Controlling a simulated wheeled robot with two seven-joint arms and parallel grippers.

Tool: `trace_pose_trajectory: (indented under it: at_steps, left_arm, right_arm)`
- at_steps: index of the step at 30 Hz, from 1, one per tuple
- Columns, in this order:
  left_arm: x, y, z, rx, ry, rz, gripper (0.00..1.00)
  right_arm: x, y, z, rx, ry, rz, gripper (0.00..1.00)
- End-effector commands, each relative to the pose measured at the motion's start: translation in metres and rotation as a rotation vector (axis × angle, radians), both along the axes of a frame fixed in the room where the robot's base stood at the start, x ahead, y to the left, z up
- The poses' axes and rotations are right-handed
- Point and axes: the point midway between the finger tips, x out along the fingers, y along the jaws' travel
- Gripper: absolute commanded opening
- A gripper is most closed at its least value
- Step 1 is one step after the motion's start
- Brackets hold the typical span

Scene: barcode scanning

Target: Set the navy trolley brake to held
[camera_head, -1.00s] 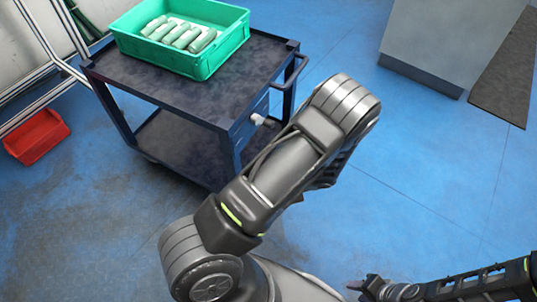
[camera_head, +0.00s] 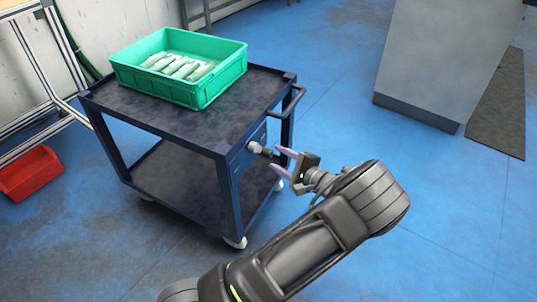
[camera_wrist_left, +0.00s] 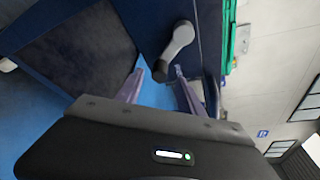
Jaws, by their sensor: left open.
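The navy trolley (camera_head: 150,113) stands on the blue floor in the head view, with a dark top and a lower shelf. On its side panel near the handle is a small brake lever (camera_head: 256,148) with a pale hub. In the left wrist view the lever (camera_wrist_left: 180,40) looks grey, with a dark knob at its lower end. My left gripper (camera_head: 279,161) is open and points at the lever, with its fingertips close to it. In the left wrist view the knob lies just ahead of the gap between the fingers (camera_wrist_left: 158,85); I cannot tell whether they touch. My right gripper is out of view.
A green crate (camera_head: 190,92) holding several pale items stands on the trolley top. The trolley's push handle (camera_head: 293,101) sticks out above the lever. A red bin (camera_head: 30,175) lies at the left. A grey cabinet (camera_head: 440,60) stands at the right, with open floor between.

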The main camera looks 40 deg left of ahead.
Motion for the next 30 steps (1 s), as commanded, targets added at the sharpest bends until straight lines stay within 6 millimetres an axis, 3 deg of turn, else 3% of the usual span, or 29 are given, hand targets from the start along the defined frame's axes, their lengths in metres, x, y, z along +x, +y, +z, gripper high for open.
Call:
trace_pose_trajectory:
  at_steps: [9, 20, 30]
  left_arm:
    - [0.008, 0.044, -0.011, 0.000, 0.000, 0.002, 0.45]
    - [0.009, 0.050, -0.011, -0.001, 0.000, 0.000, 0.45]
    - [0.009, 0.049, -0.011, -0.001, 0.000, 0.000, 0.17]
  right_arm:
    - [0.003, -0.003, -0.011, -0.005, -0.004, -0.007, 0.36]
    - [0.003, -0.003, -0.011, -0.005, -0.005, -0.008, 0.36]
    - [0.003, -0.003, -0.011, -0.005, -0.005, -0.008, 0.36]
